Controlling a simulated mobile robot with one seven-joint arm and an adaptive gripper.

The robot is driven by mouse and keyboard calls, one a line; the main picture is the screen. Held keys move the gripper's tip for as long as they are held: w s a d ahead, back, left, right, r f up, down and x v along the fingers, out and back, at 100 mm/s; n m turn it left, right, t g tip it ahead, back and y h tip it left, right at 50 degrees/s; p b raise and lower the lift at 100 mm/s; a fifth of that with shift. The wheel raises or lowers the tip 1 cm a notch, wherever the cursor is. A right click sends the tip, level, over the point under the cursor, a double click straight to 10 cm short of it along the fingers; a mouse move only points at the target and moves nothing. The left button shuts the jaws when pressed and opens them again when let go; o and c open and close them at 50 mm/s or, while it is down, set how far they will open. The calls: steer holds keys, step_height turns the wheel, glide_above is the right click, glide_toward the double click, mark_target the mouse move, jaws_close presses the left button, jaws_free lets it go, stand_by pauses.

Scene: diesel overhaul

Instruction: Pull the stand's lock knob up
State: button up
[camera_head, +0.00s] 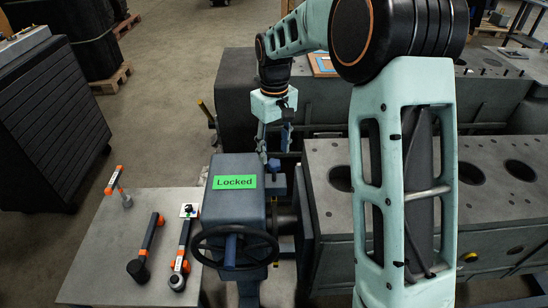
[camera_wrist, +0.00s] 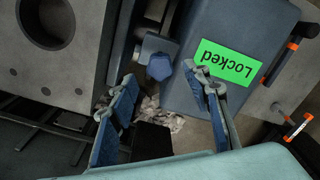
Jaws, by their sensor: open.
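The engine stand's dark grey gearbox (camera_head: 237,196) carries a green "Locked" label (camera_head: 233,182), which also shows in the wrist view (camera_wrist: 228,62). The lock knob is a blue faceted knob (camera_wrist: 159,67) on a bracket beside the gearbox; in the head view the knob (camera_head: 273,166) is small, at the box's right side. My gripper (camera_head: 274,143) is above it, pointing down. In the wrist view my gripper (camera_wrist: 160,76) is open, its blue fingers spread to either side of the knob in the picture. I see no clear contact with it.
A black handwheel (camera_head: 235,246) is on the stand's near side. A grey table (camera_head: 105,240) at left holds several orange-and-black tools. An engine block (camera_head: 330,205) with round bores stands close on the right. A dark cabinet (camera_head: 50,120) stands at far left.

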mark_target(274, 162)
steer(key=shift+f, duration=1.95)
jaws_close()
steer(key=shift+r, duration=0.1)
